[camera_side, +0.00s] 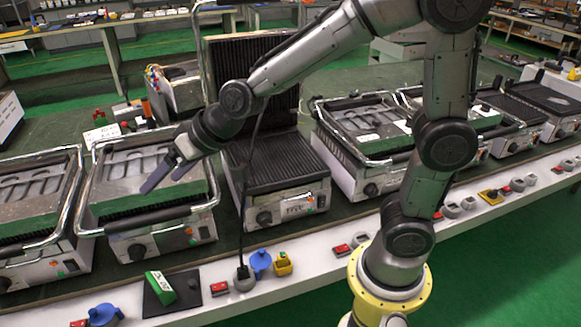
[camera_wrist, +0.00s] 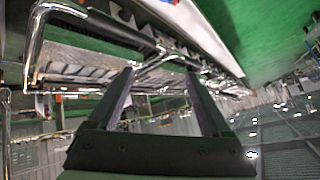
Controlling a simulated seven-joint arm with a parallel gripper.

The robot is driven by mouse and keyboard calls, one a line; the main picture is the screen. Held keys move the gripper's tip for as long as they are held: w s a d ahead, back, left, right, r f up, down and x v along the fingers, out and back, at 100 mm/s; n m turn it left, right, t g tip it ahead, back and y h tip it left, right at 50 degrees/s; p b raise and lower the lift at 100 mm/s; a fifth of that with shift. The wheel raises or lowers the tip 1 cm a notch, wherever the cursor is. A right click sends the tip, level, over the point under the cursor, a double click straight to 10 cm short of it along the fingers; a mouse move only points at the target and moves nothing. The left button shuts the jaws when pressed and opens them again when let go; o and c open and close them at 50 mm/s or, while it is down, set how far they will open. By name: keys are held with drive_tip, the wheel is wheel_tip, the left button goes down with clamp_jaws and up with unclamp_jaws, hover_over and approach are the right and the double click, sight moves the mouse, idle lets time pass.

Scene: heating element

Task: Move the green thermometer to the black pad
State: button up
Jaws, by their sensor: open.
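The green thermometer (camera_side: 160,287) is a small green block with a pale mark. In the side view it lies on the left part of the black pad (camera_side: 187,289), on the white front ledge. I cannot tell whether it rests fully on the pad. My gripper (camera_side: 167,178) is open and empty, well above and behind the thermometer, over the second grill from the left. In the wrist view my gripper's two fingers (camera_wrist: 160,73) are spread with nothing between them. I cannot make out the thermometer or the pad in the wrist view.
A closed grill (camera_side: 150,185) stands below my gripper, and an open grill (camera_side: 275,170) with a raised lid stands to its right. Red switches, a blue knob (camera_side: 260,262) and a yellow block (camera_side: 282,264) sit along the ledge. A dark cable hangs down the open grill.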

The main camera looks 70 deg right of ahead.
drive_tip(key=s+d+g+h, duration=0.1)
drive_tip(key=s+d, duration=0.3)
drive_tip(key=s, duration=0.4)
drive_tip(key=s+d+g+h, duration=0.1)
drive_tip(key=s+d, duration=0.3)
drive_tip(key=s, duration=0.4)
drive_tip(key=s+d+r+n+g+h, duration=0.1)
drive_tip(key=s+d, duration=0.3)
drive_tip(key=s, duration=0.5)
drive_tip(key=shift+d, duration=0.15)
